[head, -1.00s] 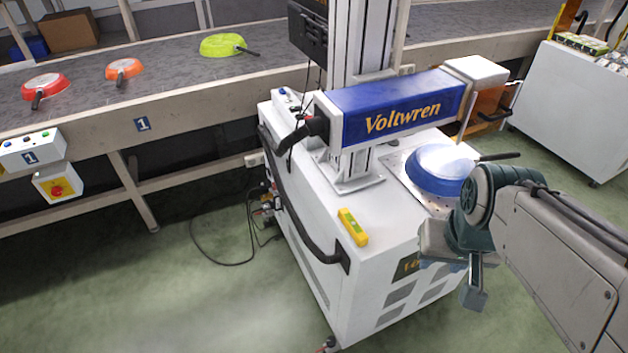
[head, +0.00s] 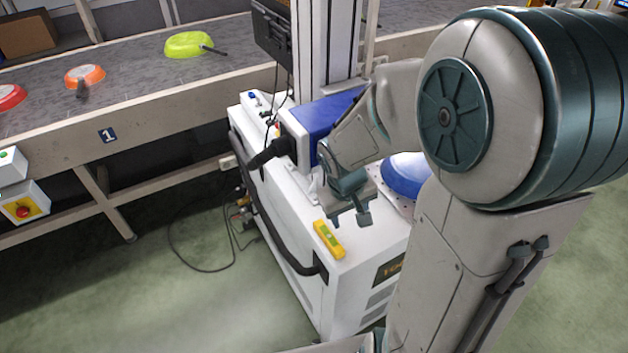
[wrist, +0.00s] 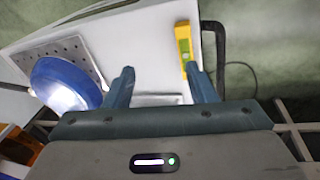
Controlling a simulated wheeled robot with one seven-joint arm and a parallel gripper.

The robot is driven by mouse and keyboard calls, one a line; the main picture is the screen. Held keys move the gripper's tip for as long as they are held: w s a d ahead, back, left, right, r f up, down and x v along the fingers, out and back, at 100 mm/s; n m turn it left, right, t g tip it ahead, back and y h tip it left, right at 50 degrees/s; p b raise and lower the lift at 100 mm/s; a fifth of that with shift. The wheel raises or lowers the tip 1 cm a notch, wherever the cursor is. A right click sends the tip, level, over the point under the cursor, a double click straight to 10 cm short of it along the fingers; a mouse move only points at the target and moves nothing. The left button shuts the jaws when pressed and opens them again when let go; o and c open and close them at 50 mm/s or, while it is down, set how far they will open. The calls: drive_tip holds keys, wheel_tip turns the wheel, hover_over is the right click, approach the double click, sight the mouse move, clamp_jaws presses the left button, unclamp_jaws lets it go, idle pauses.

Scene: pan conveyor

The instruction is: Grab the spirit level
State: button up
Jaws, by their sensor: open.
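The spirit level is a small yellow bar with a green vial. In the head view the spirit level (head: 328,239) lies on the white top of the machine cabinet, near its front left edge. My gripper (head: 349,221) is above the cabinet top, just right of the level and apart from it. In the wrist view my gripper (wrist: 160,78) has its two fingers spread with nothing between them. The level (wrist: 184,45) shows there beyond the tip of the right finger, roughly in line with that finger.
A blue pan (head: 405,175) sits on a perforated plate (wrist: 65,45) right of the gripper. A black handle bar (head: 285,215) runs along the cabinet's left edge. The blue marking head (head: 312,122) stands behind. The conveyor (head: 130,90) carries coloured pans, including a lime pan (head: 187,44).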

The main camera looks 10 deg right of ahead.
drive_tip(key=n+y+p, duration=0.1)
drive_tip(key=y+p, duration=0.1)
approach(329, 236)
drive_tip(key=shift+d+f, duration=0.15)
drive_tip(key=shift+d, duration=0.4)
drive_tip(key=shift+w+a+f+n, duration=0.3)
drive_tip(key=shift+f, duration=0.15)
drive_tip(key=f+b, duration=0.1)
drive_tip(key=f, duration=0.4)
drive_tip(key=f+b, duration=0.1)
drive_tip(key=f, duration=0.1)
drive_tip(key=shift+w+a+f+b, duration=0.25)
drive_tip(key=shift+w+f+b, duration=0.05)
drive_tip(key=shift+b, duration=0.05)
clamp_jaws()
